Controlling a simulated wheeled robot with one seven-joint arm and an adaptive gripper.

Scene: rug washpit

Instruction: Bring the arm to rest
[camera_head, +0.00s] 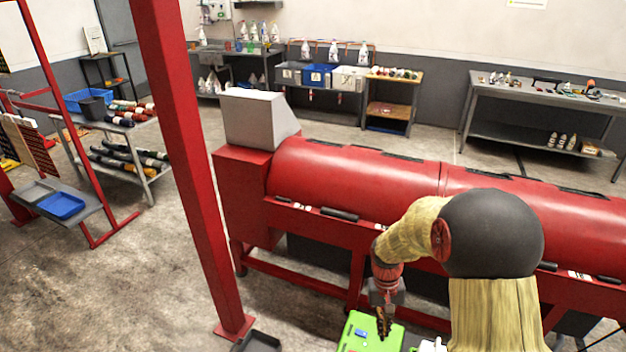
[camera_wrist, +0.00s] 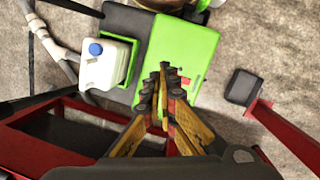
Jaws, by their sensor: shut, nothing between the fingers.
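My gripper (camera_head: 384,322) hangs pointing down at the end of my arm, in front of the red machine. In the wrist view my gripper (camera_wrist: 163,72) shows with its fingers together and nothing held. The gripper hides part of the board. I cannot tell the exact height of the fingertips above it.
A long red machine (camera_head: 350,180) stands close behind my arm. A red post (camera_head: 185,150) rises left of it. A white jug with a blue cap (camera_wrist: 105,62) stands beside the board. A dark tray (camera_wrist: 243,86) lies on the floor to the right. Open floor (camera_head: 90,270) lies left.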

